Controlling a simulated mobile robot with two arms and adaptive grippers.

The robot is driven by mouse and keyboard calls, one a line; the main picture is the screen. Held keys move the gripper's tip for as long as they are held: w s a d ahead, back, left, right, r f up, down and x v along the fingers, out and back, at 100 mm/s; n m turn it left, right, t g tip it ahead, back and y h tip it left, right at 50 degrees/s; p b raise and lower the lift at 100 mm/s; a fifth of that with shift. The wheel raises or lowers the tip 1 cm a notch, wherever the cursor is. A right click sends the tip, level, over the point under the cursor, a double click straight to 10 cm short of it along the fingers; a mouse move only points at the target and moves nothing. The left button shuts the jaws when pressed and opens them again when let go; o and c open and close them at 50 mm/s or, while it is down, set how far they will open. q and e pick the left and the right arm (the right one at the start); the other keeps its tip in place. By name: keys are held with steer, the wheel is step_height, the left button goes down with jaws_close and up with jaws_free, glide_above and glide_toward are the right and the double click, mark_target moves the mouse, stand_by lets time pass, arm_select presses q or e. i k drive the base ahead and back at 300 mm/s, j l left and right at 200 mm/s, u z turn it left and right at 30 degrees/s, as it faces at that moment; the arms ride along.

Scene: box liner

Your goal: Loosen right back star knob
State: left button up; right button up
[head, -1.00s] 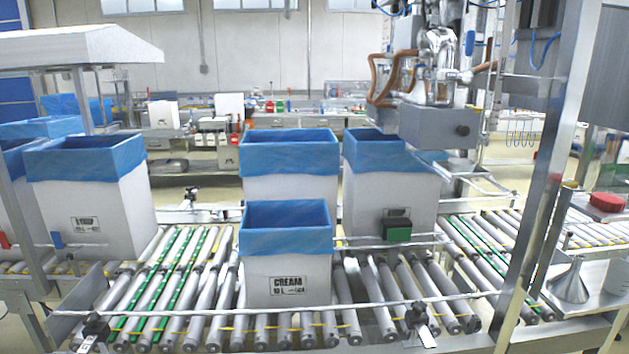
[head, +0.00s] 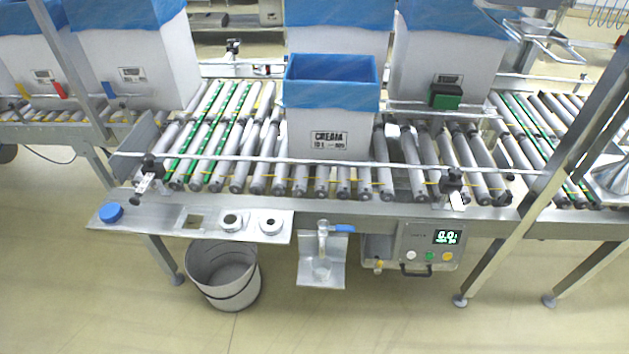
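Black star knobs sit on clamps of the conveyor's guide rails. One is at the front left (head: 149,166), one at the front right (head: 452,180), and one at the back left (head: 233,45). A small box marked CREAM (head: 332,130) stands on the rollers between the rails. Neither of my grippers is in view.
A tall lined box (head: 448,65) stands at the back right, with a green-faced black unit (head: 446,96) before it. A front shelf (head: 160,216), bucket (head: 224,275) and control panel (head: 430,243) hang or stand before the conveyor. Slanted metal posts rise at right. The front floor is clear.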

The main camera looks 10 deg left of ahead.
mark_target(148, 159)
steer(key=u, duration=1.3)
